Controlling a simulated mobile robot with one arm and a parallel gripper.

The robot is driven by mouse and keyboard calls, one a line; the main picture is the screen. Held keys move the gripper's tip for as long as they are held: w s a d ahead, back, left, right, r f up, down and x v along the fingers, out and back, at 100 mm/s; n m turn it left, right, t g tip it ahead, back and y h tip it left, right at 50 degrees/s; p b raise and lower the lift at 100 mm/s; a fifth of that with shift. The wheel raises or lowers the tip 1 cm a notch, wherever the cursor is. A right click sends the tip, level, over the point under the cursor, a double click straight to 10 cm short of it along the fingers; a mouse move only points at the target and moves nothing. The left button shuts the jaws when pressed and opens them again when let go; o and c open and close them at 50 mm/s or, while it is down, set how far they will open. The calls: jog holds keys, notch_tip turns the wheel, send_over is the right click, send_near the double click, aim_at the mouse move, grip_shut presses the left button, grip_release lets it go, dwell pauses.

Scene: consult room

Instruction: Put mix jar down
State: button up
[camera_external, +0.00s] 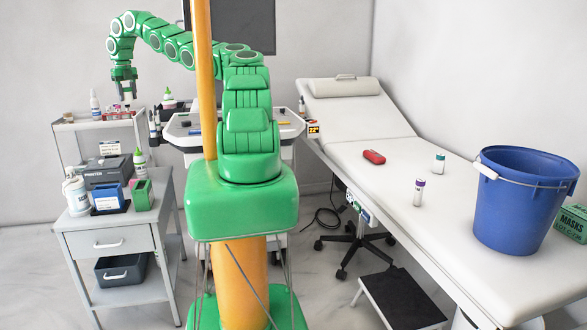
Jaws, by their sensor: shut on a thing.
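My gripper (124,88) is at the end of my green arm, at the upper left, pointing down above the white shelf rack (100,122). It is shut on a small pale thing, the mix jar (128,98), which shows just below the fingers. The fingers hide much of the jar, and its label cannot be read. In this view it appears over the right part of the rack's top; whether it touches the surface cannot be told.
Small bottles (95,104) stand on the rack's top. In front is a grey cart (112,243) with a printer (108,171) and bottles. An equipment trolley (188,137) is right of the rack. The couch (400,195) bears a blue bucket (520,205).

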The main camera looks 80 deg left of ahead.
jog(key=s+d+n, duration=0.2)
jog(key=s+d, duration=0.1)
jog(key=s, duration=0.1)
notch_tip(320, 180, down, 38)
jog(key=shift+d, duration=0.1)
dwell(1.6)
jog(key=shift+f, duration=0.1)
jog(key=o, duration=1.1)
jog(key=shift+o, duration=0.2)
notch_tip(320, 180, up, 12)
jog(key=shift+o, duration=0.4)
